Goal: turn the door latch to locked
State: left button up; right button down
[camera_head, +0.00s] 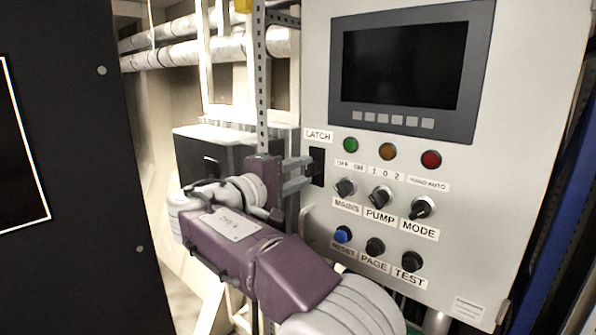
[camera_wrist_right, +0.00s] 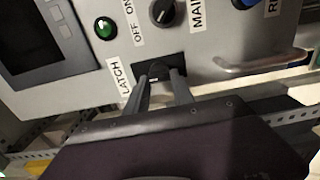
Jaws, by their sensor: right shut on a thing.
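The door latch (camera_head: 317,163) is a black plate on the left edge of the grey cabinet door, under a white LATCH label (camera_head: 318,135). My right gripper (camera_head: 305,174) reaches it from the left, with its fingers at the plate. In the right wrist view the two fingers (camera_wrist_right: 160,78) are shut on the dark latch knob (camera_wrist_right: 158,68) in front of the black plate. The fingers hide much of the knob, so I cannot tell its exact angle. My left gripper is not in view.
The cabinet door (camera_head: 520,120) carries a dark screen (camera_head: 405,65), several coloured lamps, black knobs and push buttons right of the latch. A metal handle (camera_wrist_right: 262,62) sits near the latch. A black panel (camera_head: 70,200) stands at the left, and pipes (camera_head: 210,48) run behind.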

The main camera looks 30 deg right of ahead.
jog(key=shift+r, duration=0.25)
jog(key=c, duration=1.1)
grip_release()
jog(key=shift+d, duration=0.1)
jog(key=shift+d+f, duration=0.25)
jog(key=shift+d, duration=0.2)
pick_arm(q)
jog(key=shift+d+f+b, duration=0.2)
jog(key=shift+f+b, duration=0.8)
jog(key=shift+b, duration=0.1)
pick_arm(e)
jog(key=v, duration=0.9)
